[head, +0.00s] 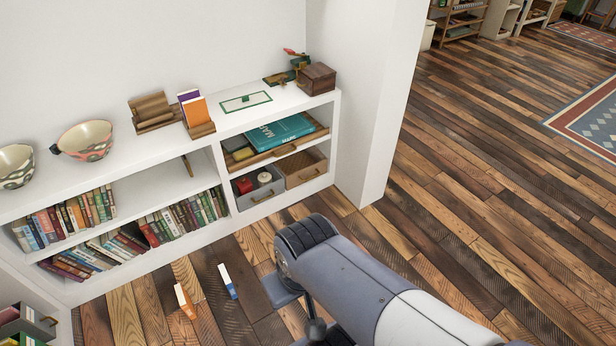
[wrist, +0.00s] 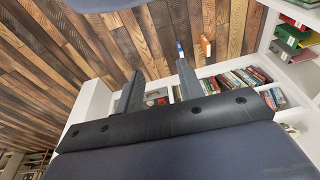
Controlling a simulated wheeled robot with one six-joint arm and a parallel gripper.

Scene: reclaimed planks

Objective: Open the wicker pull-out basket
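A brown wicker basket (head: 304,169) with a handle on its front sits in the lower right compartment of the white shelf unit (head: 218,139). Its front looks about level with the shelf face. Beside it on the left is a grey bin (head: 258,192) with a handle, holding a red and a white item. My gripper (wrist: 160,68) is open and empty in the wrist view, its two fingers apart. The grey bin's contents (wrist: 155,98) show beyond the fingers, and the wicker basket is largely hidden there. In the head view my arm hides the gripper's fingertips. The gripper is apart from the basket.
A blue-and-white book (head: 227,281) and an orange-and-white book (head: 185,301) lie on the plank floor before the shelf. A tray with a teal book (head: 279,132) sits above the basket. A white wall end (head: 378,100) stands right of the shelf. Floor further right is clear.

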